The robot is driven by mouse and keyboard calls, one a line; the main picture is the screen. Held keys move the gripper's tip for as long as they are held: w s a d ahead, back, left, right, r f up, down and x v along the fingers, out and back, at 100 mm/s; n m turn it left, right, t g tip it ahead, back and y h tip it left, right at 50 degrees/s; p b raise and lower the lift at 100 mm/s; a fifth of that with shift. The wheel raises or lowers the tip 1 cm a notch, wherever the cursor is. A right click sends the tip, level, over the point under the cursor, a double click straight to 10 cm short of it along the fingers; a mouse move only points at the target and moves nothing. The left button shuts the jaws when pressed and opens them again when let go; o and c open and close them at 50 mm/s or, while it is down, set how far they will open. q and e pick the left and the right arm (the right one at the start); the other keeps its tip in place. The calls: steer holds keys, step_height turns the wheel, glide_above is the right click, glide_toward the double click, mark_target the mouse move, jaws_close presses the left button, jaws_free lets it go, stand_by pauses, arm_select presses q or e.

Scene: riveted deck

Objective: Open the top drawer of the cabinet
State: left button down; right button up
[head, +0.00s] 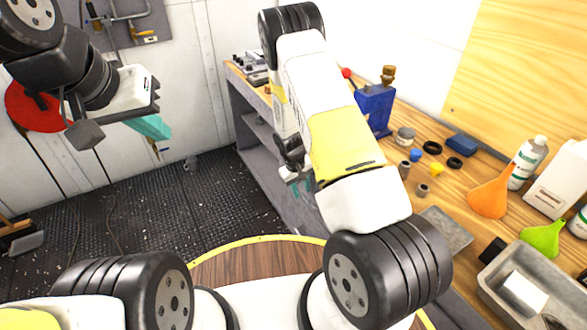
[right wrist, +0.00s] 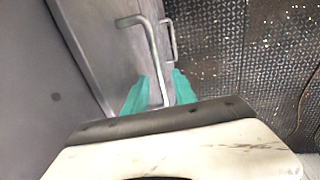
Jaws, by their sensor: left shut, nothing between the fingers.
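The cabinet (head: 270,175) is grey and stands under the wooden worktop in the head view. In the right wrist view its grey front (right wrist: 105,45) carries a large nearer bar handle (right wrist: 152,55) and a smaller one (right wrist: 170,42) further down. My right gripper (right wrist: 160,76) is open, with its teal fingers on either side of the nearer handle. A gap shows between the fingers and the bar; contact cannot be told. In the head view my right arm hides most of this gripper (head: 300,185). My left gripper (head: 153,127) is shut and empty, raised at the upper left.
Dark textured floor (head: 200,205) lies open left of the cabinet.

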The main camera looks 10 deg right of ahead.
steer(key=shift+c, duration=0.4)
jaws_close()
stand_by(0.9)
